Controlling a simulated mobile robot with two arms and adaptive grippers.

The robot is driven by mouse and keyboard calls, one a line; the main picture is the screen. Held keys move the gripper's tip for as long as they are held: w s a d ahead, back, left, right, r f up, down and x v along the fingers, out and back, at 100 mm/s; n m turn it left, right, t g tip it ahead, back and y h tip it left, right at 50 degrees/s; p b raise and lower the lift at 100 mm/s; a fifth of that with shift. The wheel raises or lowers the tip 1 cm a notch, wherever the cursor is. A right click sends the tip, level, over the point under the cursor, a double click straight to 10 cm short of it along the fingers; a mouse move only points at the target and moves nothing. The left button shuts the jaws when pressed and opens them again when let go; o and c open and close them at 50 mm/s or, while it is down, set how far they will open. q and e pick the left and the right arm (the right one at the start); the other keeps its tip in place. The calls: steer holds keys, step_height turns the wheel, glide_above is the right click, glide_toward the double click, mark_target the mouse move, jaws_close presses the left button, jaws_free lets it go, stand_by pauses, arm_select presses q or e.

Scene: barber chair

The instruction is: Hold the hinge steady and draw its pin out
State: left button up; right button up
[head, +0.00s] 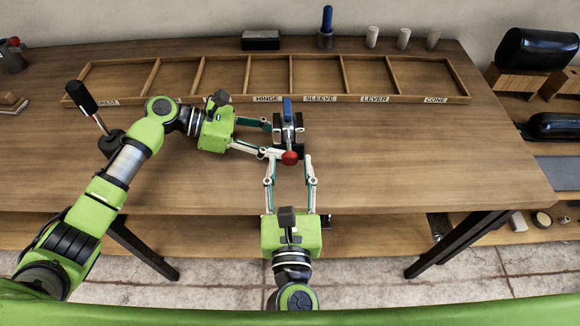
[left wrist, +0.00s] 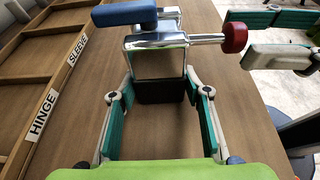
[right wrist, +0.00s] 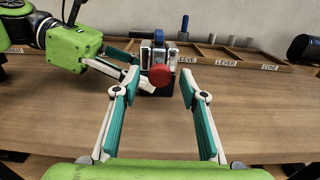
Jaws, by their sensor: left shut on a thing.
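The hinge (head: 288,128) is a shiny metal piece with a blue part on top, against a dark block (left wrist: 160,91). It also shows in the left wrist view (left wrist: 158,64). Its pin ends in a red knob (head: 290,158), which points towards my right gripper; the knob also shows in the right wrist view (right wrist: 160,76). My left gripper (head: 272,138) is shut on the hinge from the left, one finger on each side. My right gripper (head: 288,166) is open in front of the knob, its fingers apart on either side and not touching it.
A wooden compartment tray (head: 330,98) with labels such as HINGE, SLEEVE and LEVER lies behind the hinge. A black-handled tool (head: 84,100) stands at the left. A blue-handled item (head: 327,25) and grey cylinders (head: 403,38) stand at the back. The table to the right is clear.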

arm_select(q)
steer(key=shift+r, duration=0.1)
steer(key=shift+d, duration=0.1)
arm_select(e)
steer(key=s, duration=1.2)
arm_select(q)
steer(key=o, duration=1.7)
steer(key=shift+s, duration=0.1)
